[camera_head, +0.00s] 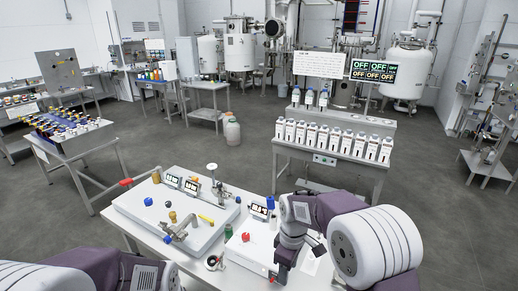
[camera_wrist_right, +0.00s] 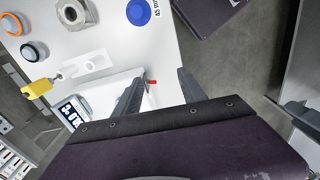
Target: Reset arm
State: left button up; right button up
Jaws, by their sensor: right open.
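My right arm comes in from the right in the head view and bends down over the front table. Its gripper (camera_head: 279,279) is over the right part of that table, near the front edge. In the right wrist view the two dark fingers of this gripper (camera_wrist_right: 158,88) stand apart, with nothing held between them. A small red-tipped part (camera_wrist_right: 152,82) shows in the gap, beyond the fingers. My left arm shows only in part at the bottom left, and its gripper is out of the picture.
The front table (camera_head: 181,177) carries a white panel (camera_head: 130,207) with valves, knobs and small displays, close to my right arm. Behind it stands a bench (camera_head: 330,171) with rows of white bottles. A rack table (camera_head: 85,146) stands at left. Grey floor lies open between them.

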pick_arm(q)
jog(key=f+b, duration=0.2)
jog(key=w+f+b, duration=0.1)
jog(key=f+b, duration=0.1)
jog(key=f, duration=0.1)
jog(key=shift+f, duration=0.1)
pick_arm(e)
jog(key=s+d+f+m, duration=0.3)
jog(key=s+d+m, duration=0.1)
jog(key=s+m, duration=0.2)
jog(key=s+d+f+m+t, duration=0.1)
jog(key=s+d+f+m, duration=0.3)
jog(key=s, duration=0.4)
jog(key=shift+d+m, duration=0.7)
jog(key=shift+m, duration=0.4)
dwell(4.9)
